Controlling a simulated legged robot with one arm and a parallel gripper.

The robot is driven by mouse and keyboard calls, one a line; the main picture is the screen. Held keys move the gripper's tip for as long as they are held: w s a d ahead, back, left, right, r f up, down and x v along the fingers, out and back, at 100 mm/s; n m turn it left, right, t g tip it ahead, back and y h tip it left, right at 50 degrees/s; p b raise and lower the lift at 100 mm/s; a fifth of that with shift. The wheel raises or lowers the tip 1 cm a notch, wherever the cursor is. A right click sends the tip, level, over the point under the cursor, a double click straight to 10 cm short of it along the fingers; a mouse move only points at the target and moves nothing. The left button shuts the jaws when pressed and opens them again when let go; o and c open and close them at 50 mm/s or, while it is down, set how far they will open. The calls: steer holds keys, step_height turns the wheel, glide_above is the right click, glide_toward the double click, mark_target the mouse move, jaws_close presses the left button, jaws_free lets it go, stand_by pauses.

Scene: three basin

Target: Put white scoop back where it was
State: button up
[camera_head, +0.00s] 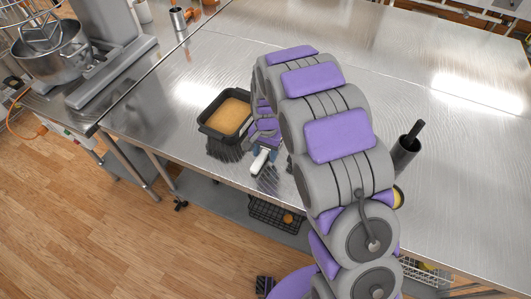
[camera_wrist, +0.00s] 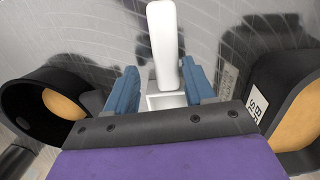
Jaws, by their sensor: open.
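The white scoop (camera_head: 260,161) lies on the metal table near its front edge, just right of a black basin with tan contents (camera_head: 204,121). In the wrist view the scoop's handle (camera_wrist: 164,45) points away from me, and its squarish white end lies between my blue fingers. My gripper (camera_wrist: 161,88) is open around the scoop, with a finger on each side; whether either touches it is unclear. In the wrist view one black basin (camera_wrist: 22,105) is at the left and a labelled basin (camera_wrist: 262,92) at the right. My arm hides much of the middle of the table in the head view.
A dark cup (camera_head: 404,158) with a black object in it stands right of my arm. A mixer (camera_head: 105,50) is at the left, and a metal cup (camera_head: 178,18) stands at the back.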

mark_target(260, 153)
steer(key=r, duration=0.2)
steer(key=a+r, duration=0.1)
steer(key=r, duration=0.1)
steer(key=r+p, duration=0.1)
steer(key=r, duration=0.1)
steer(key=shift+w+a+r, duration=0.1)
steer(key=shift+w+a, duration=0.25)
steer(key=s+d+r+n+p, duration=0.1)
steer(key=s+d+r, duration=1.3)
steer(key=r, duration=0.1)
steer(key=s+d+n, duration=0.1)
steer(key=s+d, duration=0.1)
steer(key=s, duration=0.8)
steer(key=s+d+r+n, duration=0.1)
steer(key=s+d+n, duration=0.1)
steer(key=s, duration=0.8)
steer(key=shift+s+d+r+g, duration=0.15)
steer(key=shift+s+d+g, duration=0.25)
steer(key=shift+d, duration=0.25)
steer(key=shift+a, duration=0.4)
steer(key=shift+d, duration=0.15)
